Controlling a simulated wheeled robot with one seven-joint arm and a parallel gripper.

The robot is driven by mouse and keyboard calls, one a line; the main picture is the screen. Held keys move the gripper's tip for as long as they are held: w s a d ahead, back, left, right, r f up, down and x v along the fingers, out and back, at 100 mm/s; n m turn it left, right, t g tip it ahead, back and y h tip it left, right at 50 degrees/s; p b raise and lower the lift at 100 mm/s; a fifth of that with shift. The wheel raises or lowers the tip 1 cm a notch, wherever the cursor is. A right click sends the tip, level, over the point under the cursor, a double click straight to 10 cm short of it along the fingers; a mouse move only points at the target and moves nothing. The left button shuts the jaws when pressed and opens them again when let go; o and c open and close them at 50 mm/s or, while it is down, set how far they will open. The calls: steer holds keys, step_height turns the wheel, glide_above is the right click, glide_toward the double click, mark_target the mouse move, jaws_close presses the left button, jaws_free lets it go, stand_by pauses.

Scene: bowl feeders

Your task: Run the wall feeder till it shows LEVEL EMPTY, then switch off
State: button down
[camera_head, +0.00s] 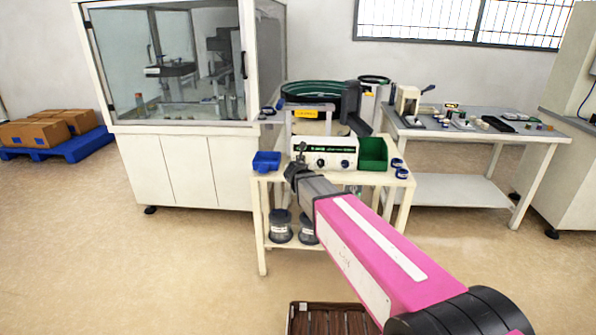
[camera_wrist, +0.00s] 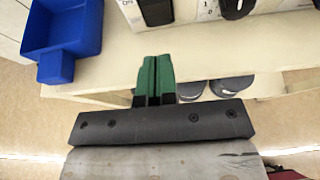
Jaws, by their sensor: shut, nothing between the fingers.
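The wall feeder's white control box (camera_head: 333,150) with a green panel and dark round knobs stands on a cream cart. Its lower front shows at the top of the wrist view, with a black control (camera_wrist: 155,10) and a black knob (camera_wrist: 237,7). I cannot read any level wording or tell the switch position. A dark green feeder bowl (camera_head: 312,90) is behind the box. My gripper (camera_head: 297,168) is at the cart's front, before the box's left end. In the wrist view its green-tipped fingers (camera_wrist: 157,60) are together, empty, and apart from the controls.
A blue bin (camera_head: 266,161) sits left of the box, also in the wrist view (camera_wrist: 62,28). A green bin (camera_head: 373,153) and blue-rimmed rolls (camera_head: 399,168) are to its right. A glazed cabinet (camera_head: 185,165) stands left, a workbench (camera_head: 470,178) right. Floor is open at left.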

steer(key=w, duration=0.4)
steer(key=shift+w+r, duration=0.15)
steer(key=shift+w, duration=0.1)
steer(key=shift+w+d+r, duration=0.1)
steer(key=shift+w+r, duration=0.15)
steer(key=shift+w, duration=0.15)
steer(key=shift+w+r, duration=0.3)
steer(key=shift+w, duration=0.3)
steer(key=shift+w+r, duration=0.1)
steer(key=shift+r, duration=0.15)
steer(key=shift+r, duration=0.7)
